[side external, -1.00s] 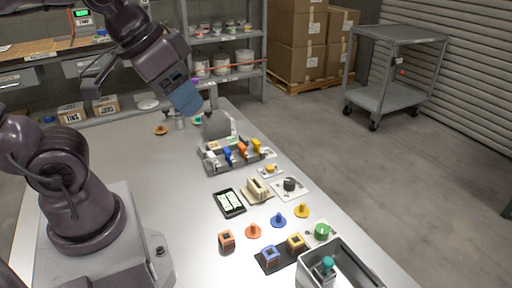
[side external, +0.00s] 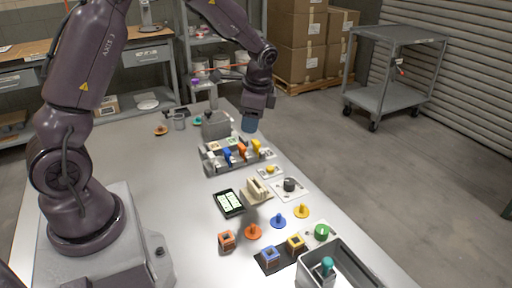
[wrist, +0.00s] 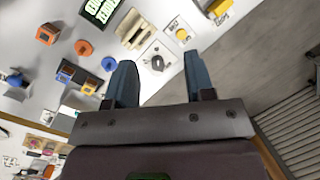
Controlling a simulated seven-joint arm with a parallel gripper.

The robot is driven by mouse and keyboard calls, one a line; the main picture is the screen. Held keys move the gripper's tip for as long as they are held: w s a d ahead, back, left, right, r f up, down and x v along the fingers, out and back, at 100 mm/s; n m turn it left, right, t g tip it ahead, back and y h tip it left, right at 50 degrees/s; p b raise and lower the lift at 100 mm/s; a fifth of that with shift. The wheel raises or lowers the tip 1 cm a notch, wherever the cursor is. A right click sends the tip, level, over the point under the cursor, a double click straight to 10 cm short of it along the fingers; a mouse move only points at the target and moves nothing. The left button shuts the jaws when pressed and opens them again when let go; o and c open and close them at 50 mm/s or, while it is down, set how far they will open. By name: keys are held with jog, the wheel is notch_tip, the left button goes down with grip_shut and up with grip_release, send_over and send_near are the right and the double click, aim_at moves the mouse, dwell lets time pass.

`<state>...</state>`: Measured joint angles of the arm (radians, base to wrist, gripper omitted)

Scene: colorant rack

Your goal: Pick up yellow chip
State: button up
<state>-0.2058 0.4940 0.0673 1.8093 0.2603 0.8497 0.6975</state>
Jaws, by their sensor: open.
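The yellow chip (side external: 302,211) is a small round disc with an upright knob. It lies on the table at the right end of a row with a blue chip (side external: 278,220) and an orange chip (side external: 253,231). My gripper (side external: 250,124) is open and empty, high above the table near the rack's far right side, well away from the yellow chip. In the wrist view its two blue fingers stand apart (wrist: 160,61). There the orange chip (wrist: 83,47) and blue chip (wrist: 108,63) show; I cannot make out the yellow chip, which the left finger may cover.
A grey rack (side external: 213,163) holds blue, orange and yellow pieces. A black dial (side external: 289,184), a cream slotted block (side external: 256,190) and a screen (side external: 229,203) stand nearby. Blue and yellow blocks, a green knob (side external: 321,232) and a grey bin (side external: 345,258) are in front.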

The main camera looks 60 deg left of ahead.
aim_at(256, 142)
jog(key=w+a+f+m+y, duration=0.2)
jog(key=w+a+f+m, duration=0.3)
jog(key=w+a+m, duration=0.45)
jog(key=shift+m+t, duration=0.3)
jog(key=shift+m, duration=0.45)
jog(key=f, duration=0.3)
jog(key=s+a+f, duration=0.1)
jog(key=f, duration=0.3)
jog(key=s+a+f, duration=0.1)
jog(key=f, duration=0.3)
jog(key=shift+a+f, duration=0.15)
jog(key=shift+f, duration=0.05)
jog(key=shift+c, duration=0.5)
grip_shut()
